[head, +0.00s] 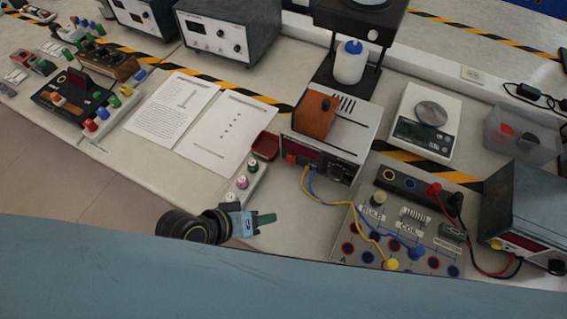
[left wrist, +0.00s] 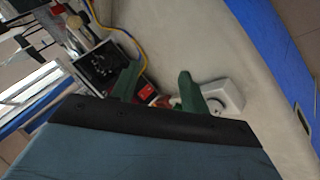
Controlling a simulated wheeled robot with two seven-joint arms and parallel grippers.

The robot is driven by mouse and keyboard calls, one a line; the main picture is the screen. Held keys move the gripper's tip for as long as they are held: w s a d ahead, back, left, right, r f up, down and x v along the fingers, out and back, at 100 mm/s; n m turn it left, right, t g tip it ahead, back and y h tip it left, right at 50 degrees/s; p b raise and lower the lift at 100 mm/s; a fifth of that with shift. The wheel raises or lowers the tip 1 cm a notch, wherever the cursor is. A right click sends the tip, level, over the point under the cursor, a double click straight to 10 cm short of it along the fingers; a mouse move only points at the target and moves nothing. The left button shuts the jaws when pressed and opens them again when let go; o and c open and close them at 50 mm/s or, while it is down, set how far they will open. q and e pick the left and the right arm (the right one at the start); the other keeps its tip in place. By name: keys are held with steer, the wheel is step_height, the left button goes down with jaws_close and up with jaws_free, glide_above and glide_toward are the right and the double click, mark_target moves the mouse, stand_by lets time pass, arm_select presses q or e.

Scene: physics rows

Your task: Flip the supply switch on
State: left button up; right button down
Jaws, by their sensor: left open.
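The supply (head: 350,132) is a white box with a dark front panel on the bench, right of centre in the head view. In the left wrist view the left gripper (left wrist: 158,87) is open and empty. My right gripper is not in view.
A white button box (head: 245,182) stands close to my left gripper, with a dark red tray (head: 265,145) behind it. Yellow and blue cables (head: 308,185) run from the supply to a socket board (head: 345,235) at right. Paper sheets (head: 228,132) lie at left.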

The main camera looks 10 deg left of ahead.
arm_select(q)
steer(key=w+d+r+n+t+h, duration=0.45)
steer(key=d+r+n, duration=0.25)
steer(key=n, duration=0.5)
steer(key=n+t+y, duration=0.3)
steer(key=n+y, duration=0.4)
steer(key=n, duration=1.2)
glide_toward(290, 161)
steer(key=shift+g, duration=0.25)
steer(key=b+x, duration=0.1)
steer(key=x, duration=0.6)
steer(key=shift+w, duration=0.3)
